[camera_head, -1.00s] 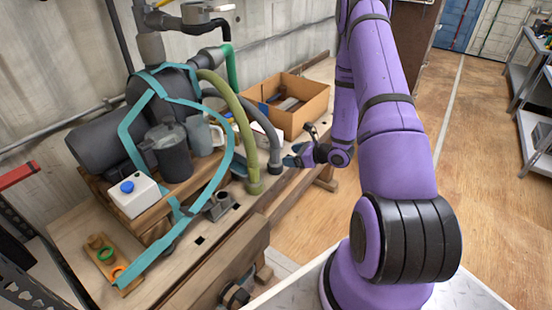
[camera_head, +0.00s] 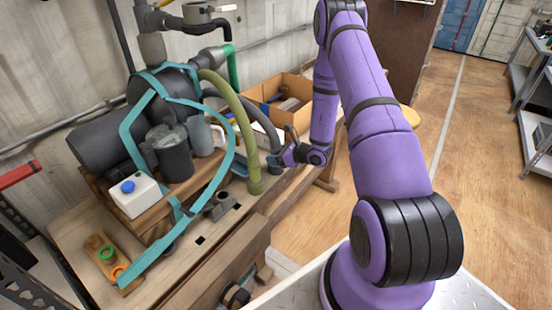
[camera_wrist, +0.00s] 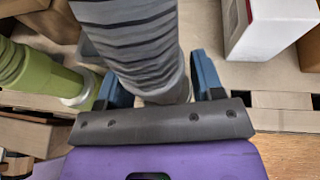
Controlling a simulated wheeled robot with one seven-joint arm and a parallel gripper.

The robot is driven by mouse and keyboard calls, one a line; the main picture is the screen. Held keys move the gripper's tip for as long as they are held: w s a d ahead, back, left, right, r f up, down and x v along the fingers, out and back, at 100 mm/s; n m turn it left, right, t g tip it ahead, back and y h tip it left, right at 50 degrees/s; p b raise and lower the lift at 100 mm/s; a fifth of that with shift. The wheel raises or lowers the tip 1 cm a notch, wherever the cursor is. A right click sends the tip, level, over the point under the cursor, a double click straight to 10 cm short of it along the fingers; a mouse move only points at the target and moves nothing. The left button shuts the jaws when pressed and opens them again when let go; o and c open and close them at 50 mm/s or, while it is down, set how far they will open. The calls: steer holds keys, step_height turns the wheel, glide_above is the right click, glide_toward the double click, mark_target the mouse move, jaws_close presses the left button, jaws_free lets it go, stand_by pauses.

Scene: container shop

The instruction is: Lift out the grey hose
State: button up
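The grey hose (camera_head: 263,130) curves down beside the green hose in the head view, its lower end at the bench. It fills the top middle of the wrist view as a ribbed grey tube (camera_wrist: 140,45). My gripper (camera_head: 285,156) is at the hose's lower end. In the wrist view my gripper's blue fingers (camera_wrist: 160,82) stand on either side of the hose, set wide apart, with a narrow gap at the right finger. Contact at the left finger is unclear. The hose's very end is hidden behind the gripper body.
The green hose (camera_head: 247,135) stands close on the left and also shows in the wrist view (camera_wrist: 40,75). A cardboard box (camera_head: 290,118) and a white box (camera_wrist: 262,28) are behind and right. A teal-strapped pump (camera_head: 165,85) fills the bench's left.

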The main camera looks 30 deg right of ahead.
steer(key=c, duration=0.8)
steer(key=shift+r, duration=0.1)
